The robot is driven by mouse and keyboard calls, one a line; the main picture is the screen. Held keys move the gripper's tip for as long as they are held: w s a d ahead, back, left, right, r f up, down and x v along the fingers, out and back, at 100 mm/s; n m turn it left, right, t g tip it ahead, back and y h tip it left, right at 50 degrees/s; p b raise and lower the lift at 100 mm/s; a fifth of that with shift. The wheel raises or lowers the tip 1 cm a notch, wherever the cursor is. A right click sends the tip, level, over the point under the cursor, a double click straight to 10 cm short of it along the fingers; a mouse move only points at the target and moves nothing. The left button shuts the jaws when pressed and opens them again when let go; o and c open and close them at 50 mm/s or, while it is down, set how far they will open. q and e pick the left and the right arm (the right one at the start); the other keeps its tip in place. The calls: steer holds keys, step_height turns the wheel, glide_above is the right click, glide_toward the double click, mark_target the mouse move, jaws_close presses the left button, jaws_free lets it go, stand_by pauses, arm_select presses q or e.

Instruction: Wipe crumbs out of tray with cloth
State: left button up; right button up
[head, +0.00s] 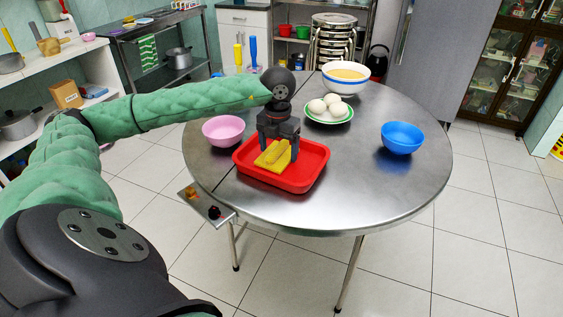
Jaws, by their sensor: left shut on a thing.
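A red tray (302,185) sits on the round metal table (350,205), near its front left edge. My left gripper (278,152) points down over the tray and is shut on a yellow cloth (273,158). The cloth is inside the tray, toward its left side; whether it touches the tray floor is hard to tell. No crumbs can be made out at this size, and part of the tray floor is hidden by the gripper and cloth. My right gripper is not in view.
A pink bowl (223,131) stands just left of the tray. A plate of eggs (329,110) and a large bowl of yellow liquid (345,78) stand behind it. A blue bowl (402,138) is at the right. The table's front right is clear.

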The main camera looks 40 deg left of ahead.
arm_select(q)
steer(key=o, duration=0.8)
steer(key=c, duration=0.9)
steer(key=shift+r+p, duration=2.25)
steer(key=shift+r, duration=2.25)
steer(key=shift+c, duration=0.2)
